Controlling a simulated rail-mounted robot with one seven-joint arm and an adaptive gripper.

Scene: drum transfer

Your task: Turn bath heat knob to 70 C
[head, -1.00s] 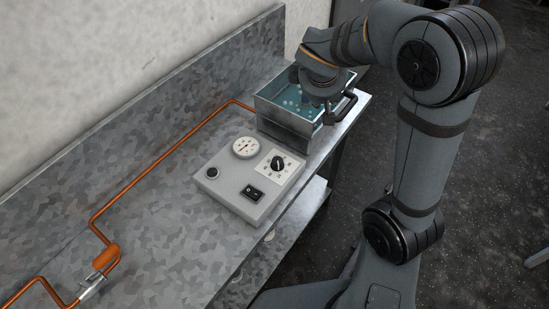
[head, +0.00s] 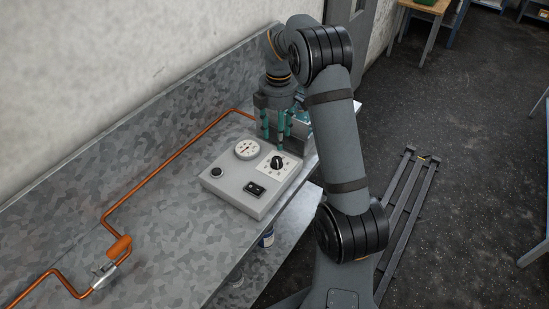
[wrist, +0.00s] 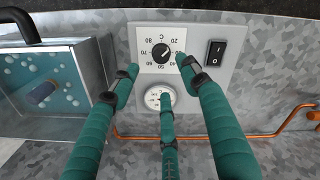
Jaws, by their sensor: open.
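The black heat knob (head: 277,162) sits on a white dial plate on the grey control box (head: 232,188). In the wrist view the knob (wrist: 161,53) is ringed by numbers from 20 to 80 C; its exact setting is too small to read. My gripper (head: 275,138) has teal fingers, open and empty, pointing down above the back of the box. In the wrist view my gripper (wrist: 160,77) has its fingertips spread around the lower side of the knob's image, apart from it.
A round gauge (head: 247,149), a black button (head: 217,172) and a rocker switch (head: 254,188) share the box. The water bath (wrist: 92,97), with a black handle (wrist: 20,25), stands beside it. A copper pipe (head: 160,172) runs along the bench's back.

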